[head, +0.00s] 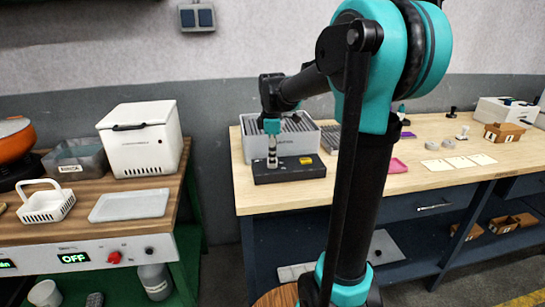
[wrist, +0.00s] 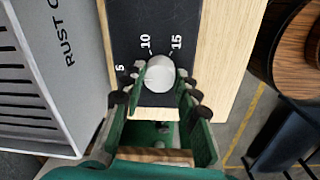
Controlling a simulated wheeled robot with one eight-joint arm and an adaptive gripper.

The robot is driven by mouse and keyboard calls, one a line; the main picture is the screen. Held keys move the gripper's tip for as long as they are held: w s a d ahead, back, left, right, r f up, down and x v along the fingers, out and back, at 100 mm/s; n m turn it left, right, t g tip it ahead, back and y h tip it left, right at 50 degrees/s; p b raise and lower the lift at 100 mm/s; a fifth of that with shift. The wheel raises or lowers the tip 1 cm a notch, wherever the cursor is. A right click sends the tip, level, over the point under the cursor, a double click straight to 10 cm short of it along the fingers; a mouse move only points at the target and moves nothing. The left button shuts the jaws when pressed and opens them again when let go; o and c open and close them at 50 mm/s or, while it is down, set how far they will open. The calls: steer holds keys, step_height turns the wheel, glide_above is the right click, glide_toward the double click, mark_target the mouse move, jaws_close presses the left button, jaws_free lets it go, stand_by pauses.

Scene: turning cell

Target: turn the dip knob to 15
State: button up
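The dip knob (wrist: 158,73) is a round, pale grey knob on a dark panel. The wrist view shows white marks 5, 10 and 15 around it, from left to upper right. I cannot make out where its pointer stands. My gripper (wrist: 159,76) has its green, black-tipped fingers on both sides of the knob. The fingertips are very close to it; I cannot tell whether both touch. In the head view my gripper (head: 272,163) is over the dark control box (head: 290,174), which has a yellow label; the knob is hidden there.
A grey lettered tank (head: 315,142) stands right behind the box, and its wall (wrist: 68,45) is at left in the wrist view. A separate left table carries a white box (head: 142,140).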

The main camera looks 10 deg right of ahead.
steer(key=c, duration=0.3)
steer(key=shift+m, duration=0.3)
steer(key=m, duration=0.7)
steer(key=shift+m, duration=0.4)
steer(key=m, duration=0.3)
steer(key=shift+a+m, duration=0.1)
steer(key=shift+m, duration=0.2)
steer(key=m, duration=0.6)
steer(key=shift+w, duration=0.1)
steer(key=m, duration=0.6)
steer(key=shift+g, duration=0.3)
